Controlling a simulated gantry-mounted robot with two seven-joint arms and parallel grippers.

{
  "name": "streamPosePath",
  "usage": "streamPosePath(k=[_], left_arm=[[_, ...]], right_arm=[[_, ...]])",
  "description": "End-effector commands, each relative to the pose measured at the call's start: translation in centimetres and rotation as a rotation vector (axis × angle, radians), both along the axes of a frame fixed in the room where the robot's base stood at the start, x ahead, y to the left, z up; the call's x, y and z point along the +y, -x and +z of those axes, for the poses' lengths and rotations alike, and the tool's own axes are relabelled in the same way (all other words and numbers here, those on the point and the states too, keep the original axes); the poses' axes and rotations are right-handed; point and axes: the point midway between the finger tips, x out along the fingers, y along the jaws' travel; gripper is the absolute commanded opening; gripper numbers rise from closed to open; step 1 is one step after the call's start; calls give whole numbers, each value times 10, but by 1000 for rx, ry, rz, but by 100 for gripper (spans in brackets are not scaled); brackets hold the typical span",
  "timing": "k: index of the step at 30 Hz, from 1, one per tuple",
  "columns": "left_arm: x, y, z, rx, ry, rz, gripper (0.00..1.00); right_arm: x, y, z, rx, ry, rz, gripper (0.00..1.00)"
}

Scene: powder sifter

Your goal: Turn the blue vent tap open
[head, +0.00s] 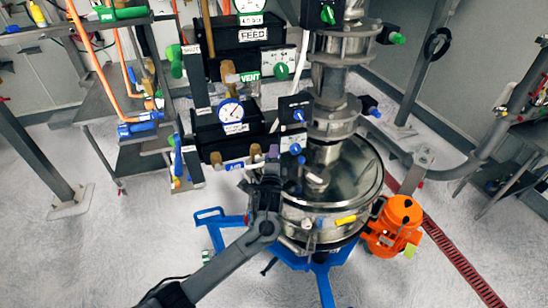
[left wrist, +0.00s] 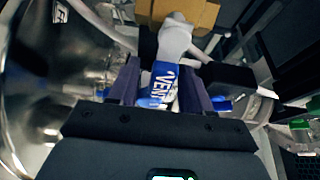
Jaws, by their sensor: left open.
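The blue vent tap (left wrist: 162,84), a blue handle with white VENT lettering, shows in the left wrist view. My left gripper (left wrist: 161,78) is open, with one dark finger on each side of the handle. I cannot tell whether either finger touches it. A grey-white fitting rises just beyond the handle. In the head view my left gripper (head: 268,170) is at the lower front of the valve panel, beside the steel vessel, and the wrist hides much of the tap there. My right gripper is not in view.
The round steel sifter vessel (head: 340,185) stands close on the right of the gripper. An orange motor (head: 396,222) sits at the vessel's right. The floor at lower left is open.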

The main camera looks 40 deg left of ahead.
Motion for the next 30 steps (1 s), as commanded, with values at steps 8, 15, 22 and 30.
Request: streamPosePath(k=[8,15,22,30], left_arm=[[0,0,0,0,0,0,29],[0,0,0,0,0,0,0],[0,0,0,-1,1,0,0],[-1,0,2,-52,35,-1,0]], right_arm=[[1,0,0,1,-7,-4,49],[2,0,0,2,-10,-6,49],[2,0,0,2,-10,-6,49],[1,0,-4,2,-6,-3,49]])
